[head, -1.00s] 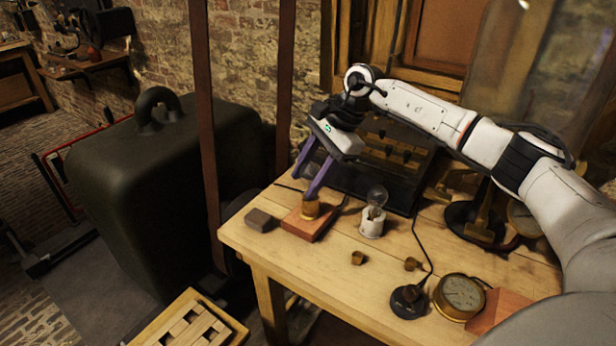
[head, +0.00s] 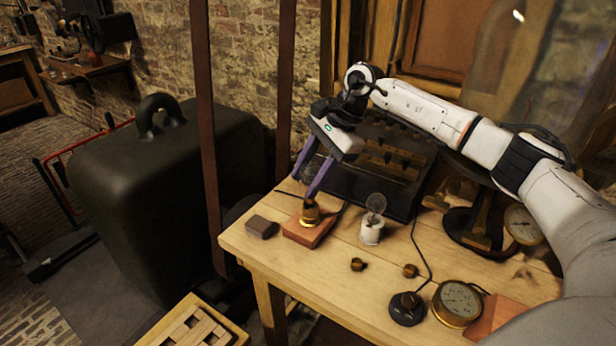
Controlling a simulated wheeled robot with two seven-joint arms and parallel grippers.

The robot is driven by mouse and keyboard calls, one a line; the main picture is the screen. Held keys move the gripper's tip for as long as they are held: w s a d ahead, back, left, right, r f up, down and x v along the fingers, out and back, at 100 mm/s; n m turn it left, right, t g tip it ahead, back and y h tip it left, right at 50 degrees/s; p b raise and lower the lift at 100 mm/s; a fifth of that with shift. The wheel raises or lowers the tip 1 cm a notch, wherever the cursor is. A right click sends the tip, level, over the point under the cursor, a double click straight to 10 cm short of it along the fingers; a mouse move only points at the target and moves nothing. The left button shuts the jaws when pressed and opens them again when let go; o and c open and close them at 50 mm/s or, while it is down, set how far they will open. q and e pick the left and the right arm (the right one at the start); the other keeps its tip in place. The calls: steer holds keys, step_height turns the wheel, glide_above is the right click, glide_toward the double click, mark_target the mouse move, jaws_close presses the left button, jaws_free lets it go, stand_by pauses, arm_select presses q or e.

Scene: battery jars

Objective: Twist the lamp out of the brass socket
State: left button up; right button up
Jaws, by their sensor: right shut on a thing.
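The brass socket (head: 310,213) stands upright on a reddish wooden block (head: 303,234) near the left end of the workbench. My right gripper (head: 303,188) points down over the socket, its two purple fingers shut on the lamp just above it. The lamp is mostly hidden by the fingers, so I cannot tell whether its base still touches the socket. My left gripper is not in view.
A small dark block (head: 262,227) lies left of the socket's base. Two small brass pieces, a round black device (head: 407,309) with a cable and a brass gauge (head: 458,302) lie to the right. A dark case (head: 350,170) stands behind. The front middle of the bench (head: 320,275) is clear.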

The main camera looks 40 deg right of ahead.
mark_target(302, 168)
steer(key=shift+r+p, duration=1)
steer(key=shift+r, duration=0.45)
steer(key=shift+r+p, duration=0.3)
steer(key=shift+r, duration=0.75)
